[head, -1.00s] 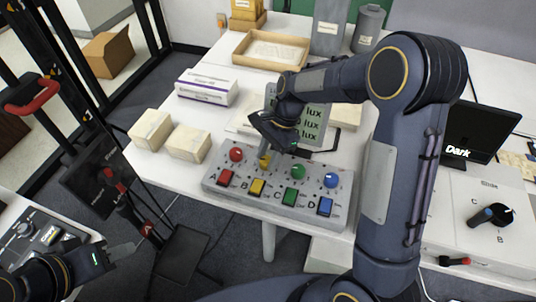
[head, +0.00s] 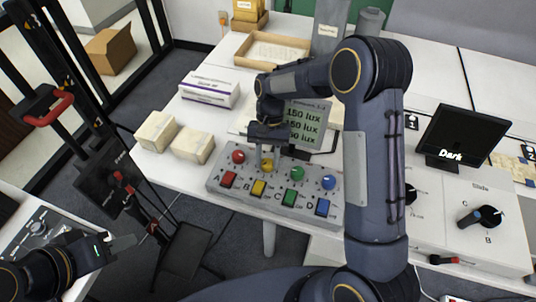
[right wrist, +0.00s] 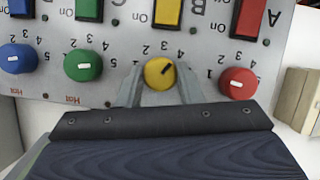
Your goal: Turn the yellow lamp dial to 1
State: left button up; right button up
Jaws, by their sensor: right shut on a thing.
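The yellow lamp dial (head: 267,165) is on the grey control panel (head: 335,206), between the red dial (head: 238,157) and the green dial (head: 297,173). My right gripper (head: 268,155) reaches down onto it from above. In the right wrist view the yellow dial (right wrist: 159,72) sits between my two grey fingers, which are shut on its sides. Its dark pointer mark points to the upper right there. Printed numbers ring the dials, but fingers partly cover those around the yellow one. My left gripper (head: 122,243) is at the lower left, away from the panel; its opening is unclear.
A blue dial (head: 328,182) and a row of coloured buttons are on the panel. Behind it a screen (head: 305,122) shows lux readings, partly covered. Pale boxes (head: 192,145) stand left of the panel. A dark monitor (head: 466,135) reading "Dark" stands to the right.

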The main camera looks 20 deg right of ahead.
jog(key=n+h, duration=0.1)
jog(key=n, duration=0.1)
jog(key=n+h, duration=0.1)
jog(key=n, duration=0.2)
jog(key=shift+w+a+n+p, duration=0.1)
jog(key=shift+a+n+p, duration=0.05)
jog(key=shift+n+p, duration=0.2)
jog(key=n+h, duration=0.1)
jog(key=n, duration=0.2)
jog(key=n+h, duration=0.1)
jog(key=n, duration=0.2)
jog(key=shift+a+t, duration=0.15)
jog(key=shift+t, duration=0.15)
jog(key=n+t+h, duration=0.1)
jog(key=n, duration=0.4)
jog(key=shift+s+a+n+t+h, duration=0.1)
jog(key=shift+s+n+t+h, duration=0.1)
jog(key=shift+n+t+h, duration=0.2)
jog(key=n+t, duration=0.1)
jog(key=n, duration=0.4)
jog(key=shift+s+t+b, duration=0.15)
jog(key=shift+t+b, duration=0.25)
jog(key=shift+n, duration=0.25)
jog(key=o, duration=1)
jog(key=v, duration=0.7)
jog(key=shift+a+r, duration=0.3)
